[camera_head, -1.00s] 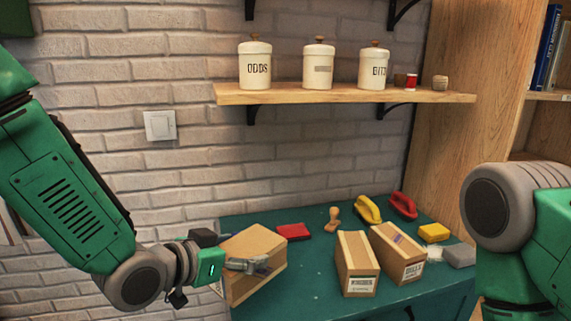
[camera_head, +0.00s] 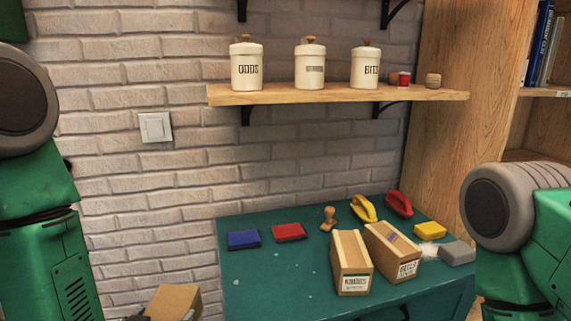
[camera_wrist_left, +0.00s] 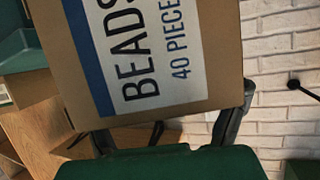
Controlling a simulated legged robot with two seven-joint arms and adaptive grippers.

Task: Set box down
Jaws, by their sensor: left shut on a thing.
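A brown cardboard box (camera_head: 173,301) shows at the bottom edge of the head view, left of the teal table, its lower part cut off. In the left wrist view the box (camera_wrist_left: 205,95) fills the upper middle, with a white and blue label reading "BEADS" and "40 PIECE". My left gripper (camera_wrist_left: 170,130) has a dark finger at each side of the box and is shut on it. In the head view only a small dark part of that gripper shows beside the box. My right gripper is out of view; only part of my right arm shows.
The teal table (camera_head: 255,285) has a clear left front. On it are a blue pad (camera_head: 244,239), a red pad (camera_head: 290,232), a stamp (camera_head: 328,217), two labelled boxes (camera_head: 352,265) (camera_head: 393,250), and yellow and red handled tools (camera_head: 363,208) (camera_head: 399,203). A shelf (camera_head: 300,95) holds canisters.

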